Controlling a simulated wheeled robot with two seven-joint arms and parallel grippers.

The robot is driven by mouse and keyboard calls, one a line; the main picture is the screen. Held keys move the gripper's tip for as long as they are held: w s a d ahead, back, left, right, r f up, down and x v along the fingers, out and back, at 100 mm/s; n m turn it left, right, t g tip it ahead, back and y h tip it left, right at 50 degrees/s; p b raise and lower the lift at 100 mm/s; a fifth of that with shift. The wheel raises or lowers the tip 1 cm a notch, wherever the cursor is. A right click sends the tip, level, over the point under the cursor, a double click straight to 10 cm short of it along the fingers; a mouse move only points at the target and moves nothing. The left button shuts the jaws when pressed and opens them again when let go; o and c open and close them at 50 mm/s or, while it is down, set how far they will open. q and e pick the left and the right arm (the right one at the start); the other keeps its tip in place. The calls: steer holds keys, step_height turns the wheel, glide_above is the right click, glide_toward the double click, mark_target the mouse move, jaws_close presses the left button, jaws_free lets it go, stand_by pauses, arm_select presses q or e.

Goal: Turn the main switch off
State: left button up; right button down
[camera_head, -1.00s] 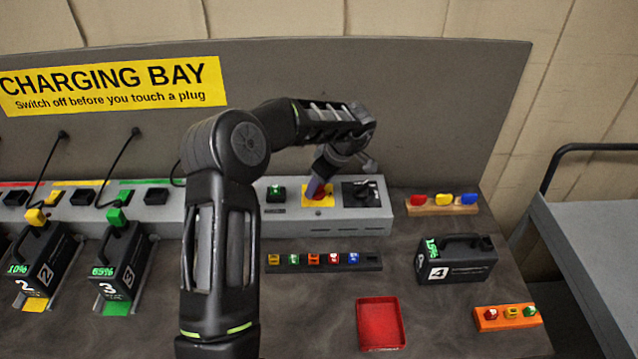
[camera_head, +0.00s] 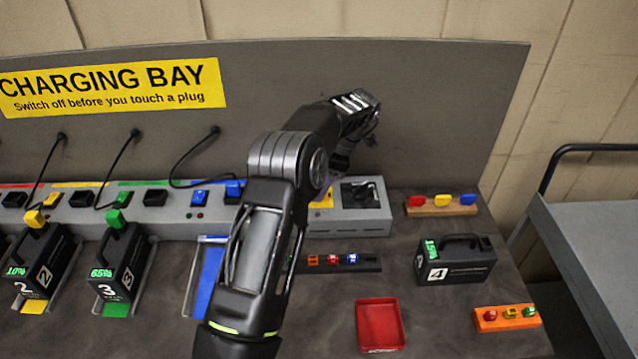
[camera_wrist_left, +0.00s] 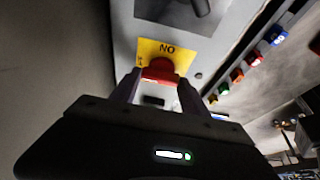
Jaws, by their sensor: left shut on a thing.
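The red switch knob (camera_wrist_left: 160,70) sits on a yellow plate (camera_wrist_left: 152,48) in the left wrist view; the lettering there looks like "NO", or "ON" turned round. My left gripper (camera_wrist_left: 158,77) has one finger on each side of the knob and is shut on it. A black rotary switch (camera_head: 360,194) is just right of the plate on the grey panel (camera_head: 350,225). My right gripper is not in view.
A row of coloured buttons (camera_head: 333,259) lies in front of the panel. A red tray (camera_head: 380,325), black battery 4 (camera_head: 456,260) and an orange block (camera_head: 507,318) are at right. Batteries 2 (camera_head: 47,262) and 3 (camera_head: 122,265) stand in bays at left.

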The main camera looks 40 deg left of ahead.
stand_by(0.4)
arm_select(q)
steer(key=o, duration=1.4)
steer(key=shift+r, duration=0.15)
